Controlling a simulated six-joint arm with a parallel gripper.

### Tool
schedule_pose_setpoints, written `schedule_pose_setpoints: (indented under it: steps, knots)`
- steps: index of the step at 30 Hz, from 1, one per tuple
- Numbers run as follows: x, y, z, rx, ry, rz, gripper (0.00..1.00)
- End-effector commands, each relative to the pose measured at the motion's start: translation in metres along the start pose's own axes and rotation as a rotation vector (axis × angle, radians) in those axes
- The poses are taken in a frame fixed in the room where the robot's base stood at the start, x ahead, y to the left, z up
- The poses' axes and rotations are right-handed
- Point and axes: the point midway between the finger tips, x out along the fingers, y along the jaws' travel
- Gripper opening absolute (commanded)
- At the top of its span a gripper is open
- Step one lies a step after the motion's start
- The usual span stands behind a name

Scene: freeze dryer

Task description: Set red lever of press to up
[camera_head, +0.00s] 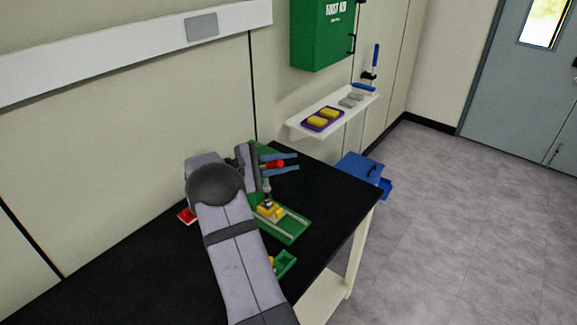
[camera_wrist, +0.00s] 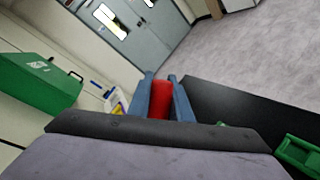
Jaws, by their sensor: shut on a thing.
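The green press (camera_head: 292,226) stands on the black table, with a yellow piece (camera_head: 270,210) on its base. The arm covers part of the press. The red lever (camera_head: 275,164) lies between the two blue-grey fingers of my gripper (camera_head: 280,164). In the wrist view the red lever (camera_wrist: 160,100) also sits between both fingers of my gripper (camera_wrist: 161,80), which are shut on it. The lever's lower end and pivot are hidden, so its exact angle cannot be told.
The black table (camera_head: 340,205) has bare space to the right. A white wall shelf (camera_head: 300,130) holds a purple tray with yellow pieces. A green first-aid box (camera_head: 322,35) hangs above. A blue box (camera_head: 358,168) stands beyond the table. A red object (camera_head: 187,216) lies left of my arm.

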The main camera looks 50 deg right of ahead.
Motion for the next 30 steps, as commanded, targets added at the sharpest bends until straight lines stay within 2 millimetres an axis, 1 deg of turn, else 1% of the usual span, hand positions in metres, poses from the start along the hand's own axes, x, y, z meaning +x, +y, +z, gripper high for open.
schedule_pose_setpoints:
  steps: [10, 18, 24, 30]
  knots:
    - [-0.015, 0.034, 0.002, -0.248, -0.108, 0.059, 0.00]
    - [-0.028, 0.062, -0.005, -0.460, -0.200, 0.110, 0.00]
    - [-0.036, 0.076, -0.012, -0.585, -0.253, 0.140, 0.00]
    - [-0.041, 0.086, -0.017, -0.665, -0.286, 0.158, 0.00]
